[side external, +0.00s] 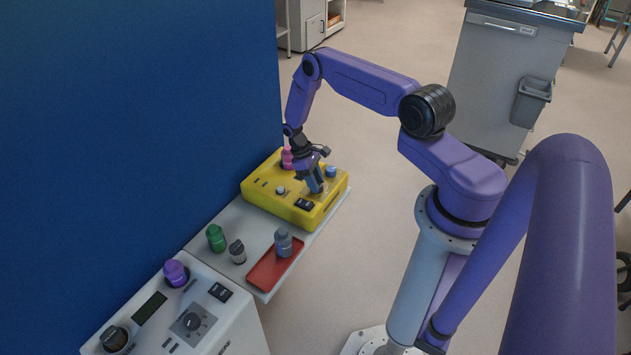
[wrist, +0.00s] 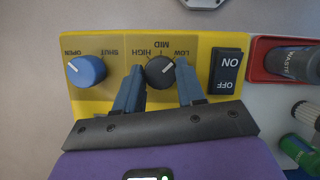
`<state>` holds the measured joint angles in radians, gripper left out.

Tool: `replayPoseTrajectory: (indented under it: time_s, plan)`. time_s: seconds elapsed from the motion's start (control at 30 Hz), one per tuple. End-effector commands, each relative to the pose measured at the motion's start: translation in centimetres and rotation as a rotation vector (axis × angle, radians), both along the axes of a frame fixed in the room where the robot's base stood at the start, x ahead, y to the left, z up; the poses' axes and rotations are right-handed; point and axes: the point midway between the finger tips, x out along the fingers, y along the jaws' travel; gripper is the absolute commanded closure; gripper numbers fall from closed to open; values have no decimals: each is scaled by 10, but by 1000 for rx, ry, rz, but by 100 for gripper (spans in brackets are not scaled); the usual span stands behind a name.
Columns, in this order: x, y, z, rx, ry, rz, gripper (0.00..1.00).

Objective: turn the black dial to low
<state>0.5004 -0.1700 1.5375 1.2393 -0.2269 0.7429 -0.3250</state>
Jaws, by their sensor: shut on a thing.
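The black dial (wrist: 160,71) sits on the yellow box (wrist: 205,45), with the labels HIGH, MID and LOW around it, upside down in the wrist view. Its white pointer mark slants up and right, toward the LOW label. My gripper (wrist: 160,88) has one finger on each side of the dial and is shut on it. In the side external view my gripper (side external: 315,187) reaches down onto the top of the yellow box (side external: 258,192), and its fingers hide the dial there.
A blue OPEN/SHUT knob (wrist: 86,71) is left of the dial and an ON/OFF switch (wrist: 226,72) is right. A red tray (side external: 265,273) with a grey container (side external: 283,242), a green bottle (side external: 216,238) and a white machine (side external: 235,330) stand nearer the camera. A blue wall (side external: 120,130) rises behind.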

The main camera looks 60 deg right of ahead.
Motion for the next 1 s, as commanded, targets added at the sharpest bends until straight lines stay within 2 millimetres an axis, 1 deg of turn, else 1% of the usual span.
replayPoseTrajectory:
  time_s: [0.1, 0.13, 0.2, 0.5, 0.63, 0.77, 1.0]
  plan:
    - [-1, 1, 1, 1, 5, -2, 92]
    - [-1, 1, 1, 1, 5, -2, 55]
    - [-1, 1, 1, 1, 5, -2, 36]
    - [0, 0, 1, 0, 1, -1, 36]
    - [4, 0, 9, -1, -1, -1, 36]
    - [12, 1, 28, -1, -2, -1, 36]
    - [32, 3, 75, -1, -2, 1, 36]
